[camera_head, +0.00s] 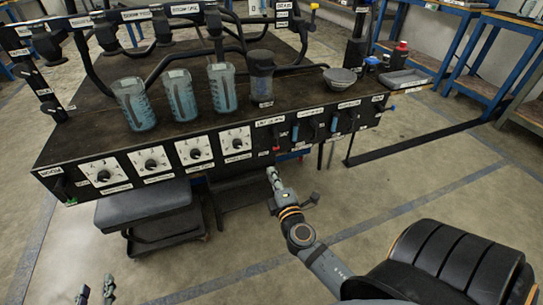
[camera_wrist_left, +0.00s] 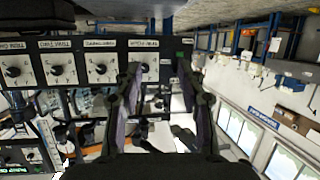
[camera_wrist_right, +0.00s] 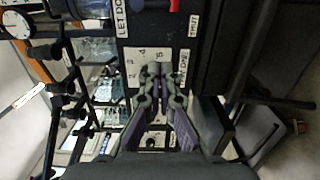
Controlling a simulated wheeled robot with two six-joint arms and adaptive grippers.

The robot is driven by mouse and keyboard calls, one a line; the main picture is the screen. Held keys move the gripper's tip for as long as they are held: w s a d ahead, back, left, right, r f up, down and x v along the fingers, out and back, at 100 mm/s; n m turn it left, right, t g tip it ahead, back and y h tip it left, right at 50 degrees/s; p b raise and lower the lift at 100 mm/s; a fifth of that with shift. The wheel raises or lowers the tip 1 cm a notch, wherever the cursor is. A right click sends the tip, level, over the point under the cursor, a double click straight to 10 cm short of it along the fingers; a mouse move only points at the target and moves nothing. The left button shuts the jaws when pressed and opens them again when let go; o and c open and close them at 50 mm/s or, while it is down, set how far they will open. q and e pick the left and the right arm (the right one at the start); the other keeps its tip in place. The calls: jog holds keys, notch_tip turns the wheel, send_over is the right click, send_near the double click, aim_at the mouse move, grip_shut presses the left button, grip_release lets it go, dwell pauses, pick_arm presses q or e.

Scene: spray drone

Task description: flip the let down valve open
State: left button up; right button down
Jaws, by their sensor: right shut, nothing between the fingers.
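The let down valve shows at the right part of the bench's front panel, under a white label (camera_head: 270,121). Its small red part (camera_head: 276,147) is near the panel's lower edge. In the right wrist view a red piece (camera_wrist_right: 174,5) is cut off by the top edge, between a "LET DO…" label (camera_wrist_right: 122,18) and a "SHUT" label (camera_wrist_right: 193,25). My right gripper (camera_head: 271,172) is shut and empty, just below and in front of the valve, apart from it. Its closed fingertips (camera_wrist_right: 157,72) meet in the right wrist view. My left gripper (camera_head: 95,291) is open and empty, low at the left.
Several dial plates (camera_head: 102,172) line the panel left of the valve; blue levers (camera_head: 334,124) sit to its right. Clear cups (camera_head: 134,103) and a grey bowl (camera_head: 340,80) stand on the bench. A dark stool (camera_head: 142,203) stands below. The floor in front is open.

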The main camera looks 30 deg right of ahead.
aim_at(273, 150)
pick_arm(q)
jog(key=shift+s+d+f+g, duration=0.1)
jog(key=shift+s+f+g, duration=0.35)
jog(key=shift+f, duration=0.35)
jog(key=shift+s+f+g, duration=0.35)
jog(key=shift+s+f, duration=0.1)
jog(key=shift+f, duration=0.35)
jog(key=shift+s+d+f+g, duration=0.1)
jog(key=shift+s+f+g, duration=0.35)
jog(key=shift+f, duration=0.35)
pick_arm(e)
jog(key=shift+w+d, duration=1.15)
jog(key=shift+w, duration=0.4)
jog(key=shift+w+d, duration=1.1)
jog(key=shift+w, duration=0.5)
jog(key=shift+w+d, duration=1.15)
jog(key=shift+w, duration=0.4)
jog(key=shift+w+f, duration=0.1)
